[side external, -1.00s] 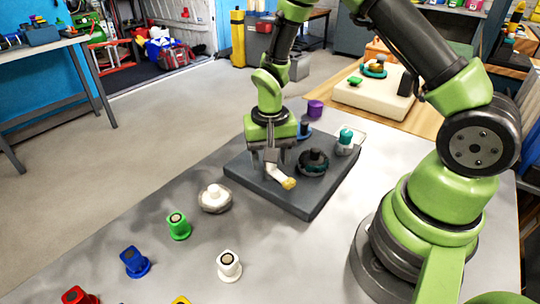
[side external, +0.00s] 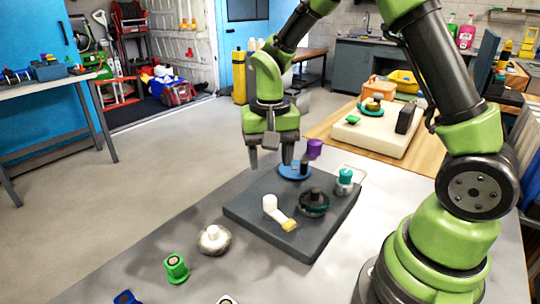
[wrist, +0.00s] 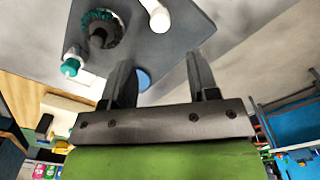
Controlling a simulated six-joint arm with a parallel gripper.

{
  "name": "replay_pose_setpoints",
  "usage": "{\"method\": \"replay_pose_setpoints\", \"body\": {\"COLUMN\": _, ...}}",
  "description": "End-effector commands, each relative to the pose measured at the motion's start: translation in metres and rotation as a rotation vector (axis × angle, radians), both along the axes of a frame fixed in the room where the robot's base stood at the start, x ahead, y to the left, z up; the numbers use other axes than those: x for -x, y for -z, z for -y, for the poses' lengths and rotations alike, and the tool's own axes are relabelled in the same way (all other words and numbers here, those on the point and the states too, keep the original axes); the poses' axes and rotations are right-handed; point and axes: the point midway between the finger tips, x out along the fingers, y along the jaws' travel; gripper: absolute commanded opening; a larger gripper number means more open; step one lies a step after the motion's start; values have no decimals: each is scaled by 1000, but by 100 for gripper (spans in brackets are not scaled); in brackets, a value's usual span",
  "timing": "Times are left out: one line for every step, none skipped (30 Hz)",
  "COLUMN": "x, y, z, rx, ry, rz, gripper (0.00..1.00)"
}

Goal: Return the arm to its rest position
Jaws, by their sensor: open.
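My gripper (side external: 270,162) is open and empty, pointing down above the back left edge of the dark grey board (side external: 262,228). Its two fingers also show in the wrist view (wrist: 161,75), apart with nothing between them. On the board lie a white piece with a yellow end (side external: 271,207) and a dark round brush (side external: 313,205). A blue disc with a dark knob (side external: 290,174) is at the board's back edge, partly behind a finger. The arm is bent at the elbow, and the gripper is clear of the board pieces.
A white round brush (side external: 213,240) and a green one (side external: 176,268) stand at front left. A cream block (side external: 375,140) with items lies on the wooden surface behind.

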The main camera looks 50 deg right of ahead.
Motion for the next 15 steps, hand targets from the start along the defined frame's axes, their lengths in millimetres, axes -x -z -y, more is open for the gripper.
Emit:
{"method": "replay_pose_setpoints", "body": {"x": 0, "y": 0, "z": 0, "rx": 0, "ry": 0, "rz": 0, "gripper": 55}}
{"method": "replay_pose_setpoints", "body": {"x": 0, "y": 0, "z": 0, "rx": 0, "ry": 0, "rz": 0, "gripper": 55}}
{"method": "replay_pose_setpoints", "body": {"x": 0, "y": 0, "z": 0, "rx": 0, "ry": 0, "rz": 0, "gripper": 55}}
{"method": "replay_pose_setpoints", "body": {"x": 0, "y": 0, "z": 0, "rx": 0, "ry": 0, "rz": 0, "gripper": 55}}
{"method": "replay_pose_setpoints", "body": {"x": 0, "y": 0, "z": 0, "rx": 0, "ry": 0, "rz": 0, "gripper": 55}}
{"method": "replay_pose_setpoints", "body": {"x": 0, "y": 0, "z": 0, "rx": 0, "ry": 0, "rz": 0, "gripper": 55}}
{"method": "replay_pose_setpoints", "body": {"x": 0, "y": -1, "z": 0, "rx": 0, "ry": -1, "rz": 3, "gripper": 55}}
{"method": "replay_pose_setpoints", "body": {"x": 1, "y": -2, "z": 0, "rx": -1, "ry": -3, "rz": 6, "gripper": 55}}
{"method": "replay_pose_setpoints", "body": {"x": 1, "y": -6, "z": -1, "rx": -2, "ry": -7, "rz": 15, "gripper": 55}}
{"method": "replay_pose_setpoints", "body": {"x": 2, "y": -11, "z": -2, "rx": -4, "ry": -11, "rz": 27, "gripper": 55}}
{"method": "replay_pose_setpoints", "body": {"x": 4, "y": -17, "z": -3, "rx": -7, "ry": -17, "rz": 39, "gripper": 55}}
{"method": "replay_pose_setpoints", "body": {"x": 7, "y": -27, "z": -5, "rx": -10, "ry": -27, "rz": 62, "gripper": 55}}
{"method": "replay_pose_setpoints", "body": {"x": 10, "y": -35, "z": -6, "rx": -13, "ry": -38, "rz": 84, "gripper": 55}}
{"method": "replay_pose_setpoints", "body": {"x": 14, "y": -45, "z": -8, "rx": -15, "ry": -49, "rz": 107, "gripper": 55}}
{"method": "replay_pose_setpoints", "body": {"x": 21, "y": -58, "z": -11, "rx": -21, "ry": -66, "rz": 140, "gripper": 55}}
